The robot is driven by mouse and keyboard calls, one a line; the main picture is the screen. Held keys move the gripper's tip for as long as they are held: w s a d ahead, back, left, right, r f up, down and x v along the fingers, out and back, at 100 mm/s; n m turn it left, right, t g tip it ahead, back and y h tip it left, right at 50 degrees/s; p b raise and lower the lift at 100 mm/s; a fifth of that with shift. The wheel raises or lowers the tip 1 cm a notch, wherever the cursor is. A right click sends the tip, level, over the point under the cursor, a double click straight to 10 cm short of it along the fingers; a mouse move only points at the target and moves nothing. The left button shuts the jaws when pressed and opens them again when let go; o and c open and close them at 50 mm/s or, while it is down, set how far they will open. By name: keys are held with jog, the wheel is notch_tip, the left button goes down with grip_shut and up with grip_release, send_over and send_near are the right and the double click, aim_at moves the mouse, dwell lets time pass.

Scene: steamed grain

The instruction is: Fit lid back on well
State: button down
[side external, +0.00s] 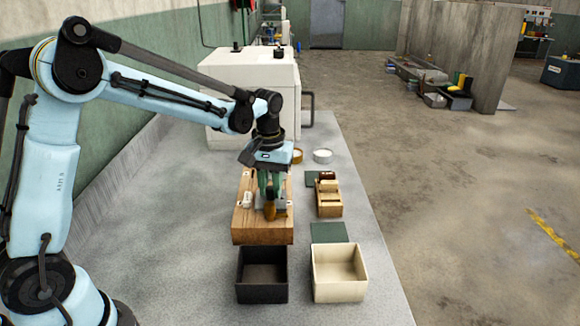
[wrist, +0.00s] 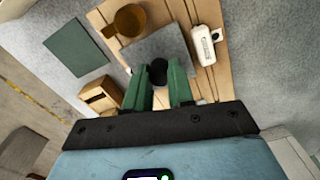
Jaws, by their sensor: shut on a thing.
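My gripper (side external: 268,190) is over the wooden board (side external: 263,234), pointing down. In the wrist view its green fingers (wrist: 159,70) are shut on the black knob (wrist: 158,75) of a grey flat lid (wrist: 153,49). The lid is over the board, and a bit of its grey also shows in the side view (side external: 281,203). The well is hidden, and I cannot tell whether the lid is seated or just above the board. An amber-brown cup (wrist: 128,20) is close beside the lid, and a white labelled piece (wrist: 203,45) lies on the board at the other side.
To the right are a wooden holder (side external: 329,205), a green mat (side external: 328,233) and a white-topped round dish (side external: 323,156). A white machine (side external: 245,80) stands behind.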

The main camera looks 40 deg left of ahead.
jog(key=shift+f, duration=0.25)
jog(key=c, duration=0.9)
grip_release()
jog(key=shift+o, duration=0.4)
jog(key=o, duration=0.3)
jog(key=shift+o, duration=0.2)
jog(key=shift+r, duration=3.5)
